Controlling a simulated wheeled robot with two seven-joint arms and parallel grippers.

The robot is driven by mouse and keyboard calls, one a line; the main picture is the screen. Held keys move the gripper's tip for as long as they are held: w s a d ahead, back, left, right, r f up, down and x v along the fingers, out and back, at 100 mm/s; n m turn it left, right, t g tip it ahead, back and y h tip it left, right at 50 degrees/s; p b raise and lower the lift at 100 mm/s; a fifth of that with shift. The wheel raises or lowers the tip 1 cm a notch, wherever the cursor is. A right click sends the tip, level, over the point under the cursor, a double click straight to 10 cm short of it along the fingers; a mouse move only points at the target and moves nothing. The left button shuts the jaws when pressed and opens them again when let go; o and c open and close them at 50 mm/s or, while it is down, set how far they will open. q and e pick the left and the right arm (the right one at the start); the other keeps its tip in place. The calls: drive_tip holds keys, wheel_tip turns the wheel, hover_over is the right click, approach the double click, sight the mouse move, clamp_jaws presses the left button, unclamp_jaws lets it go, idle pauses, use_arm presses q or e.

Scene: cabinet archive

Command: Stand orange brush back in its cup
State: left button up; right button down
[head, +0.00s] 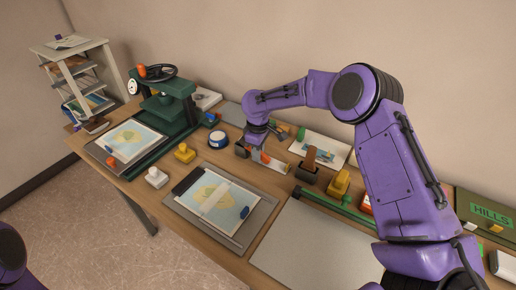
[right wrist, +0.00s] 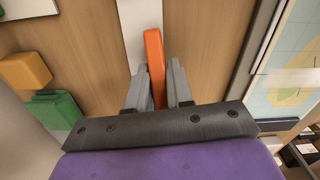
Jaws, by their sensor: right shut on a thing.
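My right gripper (head: 257,143) reaches down low over the far middle of the table. In the right wrist view the gripper (right wrist: 158,72) is shut on the orange brush (right wrist: 153,48), whose long orange body sticks out between the two grey fingers. A small part of the orange brush (head: 265,157) shows beside the fingers in the head view. A white strip (right wrist: 134,22) lies beyond the brush; I cannot tell what it belongs to. I cannot make out the brush's cup for sure. My left gripper is out of view; only a purple part of my left arm shows at the lower left.
A green press (head: 175,105) stands left of the gripper. A blue-and-white round item (head: 218,139), yellow block (head: 184,153) and white block (head: 156,176) stand nearby. A framed map (head: 245,212) lies in front. Brown and yellow blocks crowd the right; a large grey board (head: 310,250) is clear.

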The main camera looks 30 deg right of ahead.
drive_tip(key=shift+f, duration=0.2)
drive_tip(key=c, duration=1)
unclamp_jaws()
